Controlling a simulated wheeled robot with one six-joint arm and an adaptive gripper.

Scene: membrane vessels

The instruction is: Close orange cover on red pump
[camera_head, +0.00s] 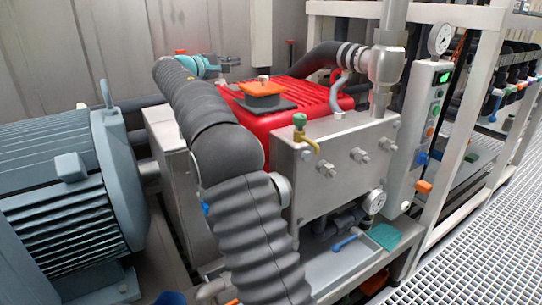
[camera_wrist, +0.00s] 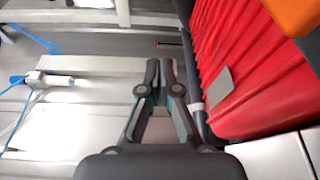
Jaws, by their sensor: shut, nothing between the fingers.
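The red pump (camera_head: 310,92) stands behind a grey metal box in the head view. Its ribbed red side fills the right of the wrist view (camera_wrist: 240,60). The orange cover (camera_head: 262,88) sits on a dark square base on top of the pump, looking nearly flat. I cannot tell whether it is fully down. A part of it shows at the top right corner of the wrist view (camera_wrist: 298,14). My gripper (camera_wrist: 160,72) is shut and empty, left of the pump and apart from the cover. In the head view it appears small behind the pump, beyond my arm.
A large grey motor (camera_head: 65,190) stands at the left. The metal box (camera_head: 335,165) with a brass tap (camera_head: 306,140) and pipe fitting (camera_head: 384,65) is in front of the pump. A black hose (camera_head: 320,58) curves behind it. A grated walkway (camera_head: 480,200) is at the right.

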